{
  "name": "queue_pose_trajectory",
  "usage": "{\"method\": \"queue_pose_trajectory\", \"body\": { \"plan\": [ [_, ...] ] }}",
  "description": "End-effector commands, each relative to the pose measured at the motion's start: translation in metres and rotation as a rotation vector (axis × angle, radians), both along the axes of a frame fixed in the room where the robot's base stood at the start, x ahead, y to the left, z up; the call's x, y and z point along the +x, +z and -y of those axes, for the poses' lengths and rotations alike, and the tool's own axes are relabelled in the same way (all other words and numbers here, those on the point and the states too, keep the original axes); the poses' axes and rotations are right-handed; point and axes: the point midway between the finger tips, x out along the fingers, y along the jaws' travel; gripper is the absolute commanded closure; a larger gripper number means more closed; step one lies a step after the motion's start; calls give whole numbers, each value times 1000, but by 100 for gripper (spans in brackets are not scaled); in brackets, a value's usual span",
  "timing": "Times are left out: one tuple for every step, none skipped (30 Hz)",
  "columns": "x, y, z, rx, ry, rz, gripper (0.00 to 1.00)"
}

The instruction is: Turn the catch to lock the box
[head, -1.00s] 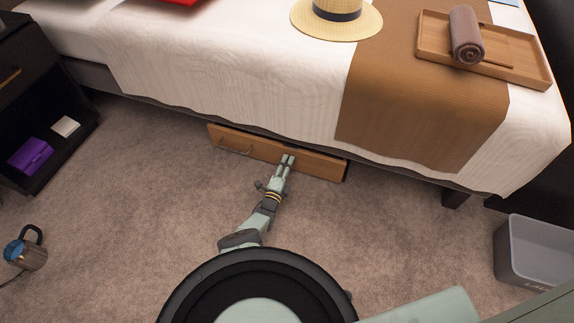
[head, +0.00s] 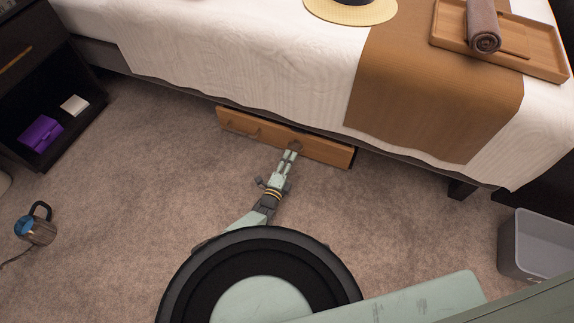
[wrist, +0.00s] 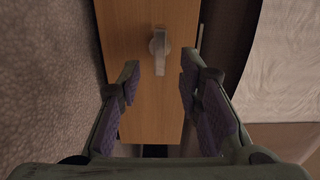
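The box (head: 325,151) is a long wooden box with its front showing under the bed's edge. In the wrist view its wooden front (wrist: 135,90) runs down the picture. The catch (wrist: 159,48), a small grey piece with a narrow tab, stands on that front, tab pointing down the picture. My gripper (head: 292,149) is at the right half of the box front. In the wrist view my gripper (wrist: 159,80) is open, with one finger on each side below the catch. Nothing is between the fingers, and no contact with the catch is visible.
The bed (head: 230,70) with its white cover overhangs the box. A grey bin (head: 535,245) is at right. Carpet (head: 130,190) is clear in front of the box.

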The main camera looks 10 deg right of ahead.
Motion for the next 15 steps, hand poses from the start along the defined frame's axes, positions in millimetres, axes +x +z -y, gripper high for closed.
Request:
{"method": "queue_pose_trajectory", "body": {
  "plan": [
    [-3,0,-5,-1,3,1,68],
    [-6,0,-6,-1,2,0,68],
    [-8,0,-8,-1,2,0,68],
    [-10,0,-9,0,2,0,68],
    [-12,0,-10,-1,2,1,68],
    [-14,0,-11,-1,1,0,68],
    [-15,0,-11,-1,1,-1,68],
    [-16,0,-12,-1,1,-1,68],
    [-16,0,-12,-1,2,-1,68],
    [-17,0,-13,-1,1,-1,68],
    [-17,0,-13,-1,1,-1,68],
    [-17,0,-13,-1,1,-1,68],
    [-18,0,-12,-1,1,-1,68],
    [-18,0,-12,-1,1,-1,68],
    [-18,0,-12,-1,1,-1,68]
  ]
}}
